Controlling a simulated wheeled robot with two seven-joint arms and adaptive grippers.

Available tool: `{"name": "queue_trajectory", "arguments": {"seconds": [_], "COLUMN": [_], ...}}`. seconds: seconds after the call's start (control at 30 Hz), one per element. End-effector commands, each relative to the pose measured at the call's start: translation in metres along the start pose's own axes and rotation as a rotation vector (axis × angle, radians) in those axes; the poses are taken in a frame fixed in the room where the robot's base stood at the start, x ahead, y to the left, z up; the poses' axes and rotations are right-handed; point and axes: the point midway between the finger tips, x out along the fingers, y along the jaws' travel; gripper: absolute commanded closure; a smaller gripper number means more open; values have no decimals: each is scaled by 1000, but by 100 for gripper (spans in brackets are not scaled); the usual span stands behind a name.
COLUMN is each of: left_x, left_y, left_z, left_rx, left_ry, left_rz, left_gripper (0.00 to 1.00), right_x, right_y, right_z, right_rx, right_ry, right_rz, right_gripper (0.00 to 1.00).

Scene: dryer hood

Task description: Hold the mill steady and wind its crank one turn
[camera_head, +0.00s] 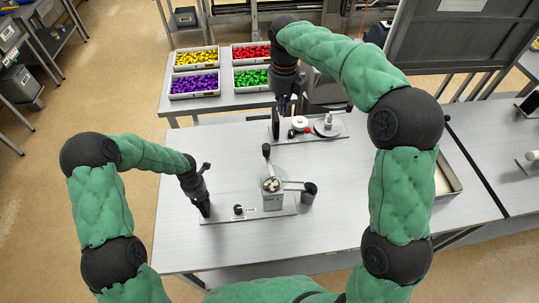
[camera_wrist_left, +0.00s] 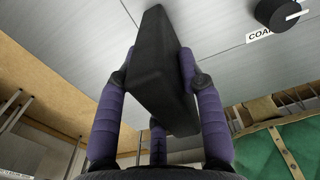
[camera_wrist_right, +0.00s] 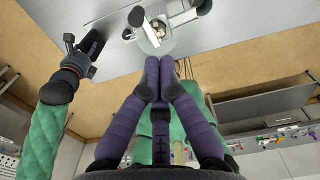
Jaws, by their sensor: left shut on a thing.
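The mill (camera_head: 272,200) stands upright on a metal plate at the middle of the table. It has a clear hopper of pale pieces, also in the right wrist view (camera_wrist_right: 157,42). A metal arm with a dark knob (camera_head: 266,150) rises from its top; another runs right to a dark cylinder (camera_head: 308,188). I cannot tell which is the crank. My left gripper (camera_head: 204,206) is shut on a black block (camera_wrist_left: 158,70) at the plate's left end. My right gripper (camera_wrist_right: 160,75) is shut and empty, behind the mill in the head view (camera_head: 284,108), apart from it.
A small black knob (camera_head: 238,209) beside a partly hidden label sits between block and mill. Trays of yellow (camera_head: 196,59), red, purple and green pieces stand farther back.

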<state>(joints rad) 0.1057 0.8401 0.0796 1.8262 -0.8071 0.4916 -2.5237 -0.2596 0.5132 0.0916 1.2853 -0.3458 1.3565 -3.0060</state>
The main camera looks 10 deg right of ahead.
Motion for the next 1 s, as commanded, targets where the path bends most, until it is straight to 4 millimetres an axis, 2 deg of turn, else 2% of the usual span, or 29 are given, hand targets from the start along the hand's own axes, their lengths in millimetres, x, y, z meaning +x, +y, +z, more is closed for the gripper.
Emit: {"name": "queue_trajectory", "arguments": {"seconds": [0.03,0.17,0.37,1.0], "left_x": [7,7,7,7], "left_y": [-2,-2,-2,-2], "left_z": [-8,-8,-8,-8], "left_rx": [3,3,3,3], "left_ry": [19,19,19,19], "left_rz": [-2,-2,-2,-2], "left_gripper": [100,100,100,100], "right_x": [1,1,6,36], "right_y": [0,0,-1,-4], "right_z": [0,0,0,-1], "right_rx": [0,11,170,1201], "right_ry": [0,0,0,0], "right_rz": [0,0,-1,-3], "right_gripper": [100,100,100,100]}}
